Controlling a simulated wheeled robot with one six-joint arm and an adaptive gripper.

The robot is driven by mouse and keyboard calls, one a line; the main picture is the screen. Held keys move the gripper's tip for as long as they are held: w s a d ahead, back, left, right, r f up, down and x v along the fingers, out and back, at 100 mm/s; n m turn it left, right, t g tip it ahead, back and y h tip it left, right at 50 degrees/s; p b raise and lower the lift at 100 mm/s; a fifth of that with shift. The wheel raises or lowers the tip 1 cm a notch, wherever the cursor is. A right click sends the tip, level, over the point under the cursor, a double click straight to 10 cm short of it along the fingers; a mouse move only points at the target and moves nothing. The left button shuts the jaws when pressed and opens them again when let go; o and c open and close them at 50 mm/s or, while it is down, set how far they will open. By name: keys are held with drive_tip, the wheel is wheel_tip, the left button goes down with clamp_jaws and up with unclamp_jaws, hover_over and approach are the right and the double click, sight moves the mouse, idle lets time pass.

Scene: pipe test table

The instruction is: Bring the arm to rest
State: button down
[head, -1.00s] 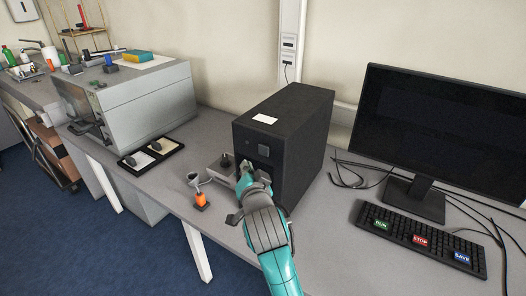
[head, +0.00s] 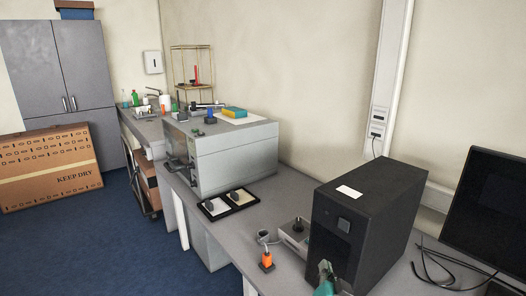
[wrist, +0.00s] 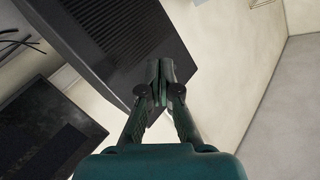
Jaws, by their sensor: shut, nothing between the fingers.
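My gripper (wrist: 159,82) is in the wrist view, with its two fingers together and nothing between them. Behind the fingers in that view is the dark ribbed side of the black computer case (wrist: 115,35); I cannot tell whether they touch it. In the head view only a small teal part of my arm shows at the bottom edge, in front of the black computer case (head: 365,220).
A small grey device (head: 295,234) and an orange-handled item (head: 267,260) sit left of the case. A black tray (head: 229,203) lies before the grey box (head: 235,160). A monitor (head: 492,215) stands at right. Blue floor at left is open, with a cardboard box (head: 50,170).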

drive_tip(key=s+f+n+y, duration=0.1)
drive_tip(key=s+f+n, duration=0.1)
drive_tip(key=s+f, duration=0.8)
drive_tip(key=s+f+n+y, duration=0.1)
drive_tip(key=s+f+n, duration=0.3)
drive_tip(key=s, duration=0.9)
drive_tip(key=s+d+r+n+g, duration=0.1)
drive_tip(key=s, duration=2.4)
drive_tip(key=shift+r+n, duration=0.4)
drive_tip(key=shift+d, duration=0.1)
